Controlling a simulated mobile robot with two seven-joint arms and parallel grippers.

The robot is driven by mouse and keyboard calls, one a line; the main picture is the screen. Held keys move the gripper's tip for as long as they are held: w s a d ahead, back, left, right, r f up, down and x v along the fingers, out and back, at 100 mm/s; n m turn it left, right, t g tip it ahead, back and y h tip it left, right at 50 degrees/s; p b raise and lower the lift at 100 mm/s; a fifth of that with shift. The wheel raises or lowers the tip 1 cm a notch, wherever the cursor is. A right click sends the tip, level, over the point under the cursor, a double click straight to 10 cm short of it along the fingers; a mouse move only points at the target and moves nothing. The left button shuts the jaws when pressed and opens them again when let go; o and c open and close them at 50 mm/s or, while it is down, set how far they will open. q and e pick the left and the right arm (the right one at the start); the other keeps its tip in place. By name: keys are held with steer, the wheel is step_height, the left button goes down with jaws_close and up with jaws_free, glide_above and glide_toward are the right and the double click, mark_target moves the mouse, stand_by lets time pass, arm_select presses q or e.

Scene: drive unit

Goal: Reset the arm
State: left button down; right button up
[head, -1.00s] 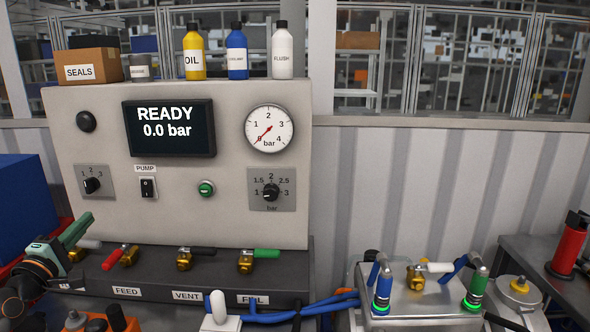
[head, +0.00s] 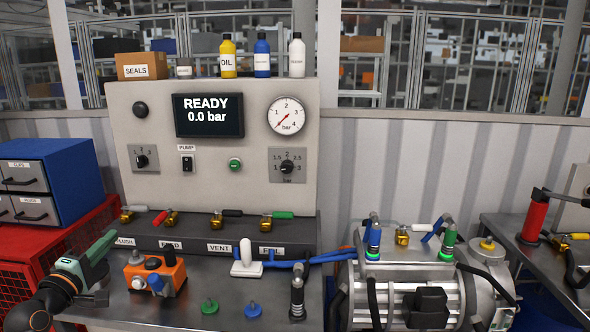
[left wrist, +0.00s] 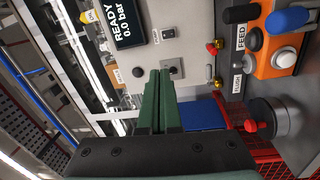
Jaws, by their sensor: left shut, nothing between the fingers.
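My left arm comes in at the lower left of the head view, and its green-fingered left gripper (head: 109,240) is in front of the left end of the valve panel. The fingers are shut with nothing between them. In the left wrist view the two green fingers (left wrist: 158,100) lie together and empty. The gripper does not appear to hold any valve handle. My right gripper does not show in either view.
A test panel (head: 220,180) with a READY 0.0 bar screen (head: 208,115) stands behind several valves. An orange box (head: 155,280) sits right of my left gripper. A blue drawer cabinet (head: 85,175) stands on a red crate (head: 30,245). A drive unit (head: 400,275) is at right.

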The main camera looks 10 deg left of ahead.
arm_select(q)
steer(key=s+d+f+m+g+h, duration=0.1)
steer(key=s+d+f+m+g, duration=0.2)
steer(key=f, duration=0.4)
steer(key=d+f+m, duration=0.2)
steer(key=d+f, duration=0.3)
steer(key=f, duration=0.3)
steer(key=s+d+f+m+g+h, duration=0.1)
steer(key=s+d+f+m+g, duration=0.15)
steer(key=d+f, duration=0.35)
steer(key=s+d+f+m+g+h, duration=0.2)
steer(key=s+d+f+m+g, duration=0.2)
steer(key=s+d+f+m, duration=0.8)
steer(key=s+d+f, duration=0.4)
steer(key=s+d, duration=0.3)
steer(key=s, duration=0.1)
steer(key=shift+s+d+f, duration=0.25)
steer(key=shift+s+f, duration=0.1)
steer(key=shift+f, duration=0.05)
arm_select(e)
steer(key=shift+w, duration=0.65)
